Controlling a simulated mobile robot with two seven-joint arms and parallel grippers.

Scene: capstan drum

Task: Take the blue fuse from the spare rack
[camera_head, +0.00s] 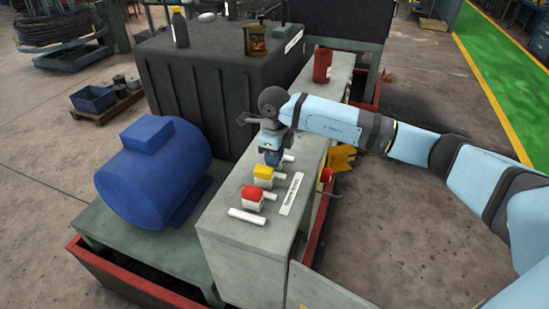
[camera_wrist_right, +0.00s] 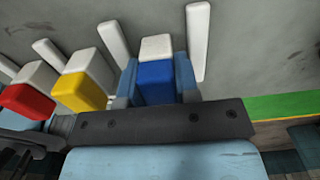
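The blue fuse (camera_wrist_right: 155,84) has a blue cap and a white body. In the right wrist view it stands between the two light-blue fingers of my right gripper (camera_wrist_right: 156,80). The fingers lie close along both its sides; I cannot tell if they press on it. In the head view my right gripper (camera_head: 271,156) points down at the grey spare rack (camera_head: 216,233) and largely hides the blue fuse. The fuse appears to be still at the rack, in line with the others. My left gripper is not in view.
A yellow fuse (camera_head: 263,172) and a red fuse (camera_head: 252,194) stand beside the blue one, with white bars between them. A blue motor (camera_head: 150,175) stands left of the rack. A dark tank (camera_head: 200,75) and a red cylinder (camera_head: 322,66) are behind.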

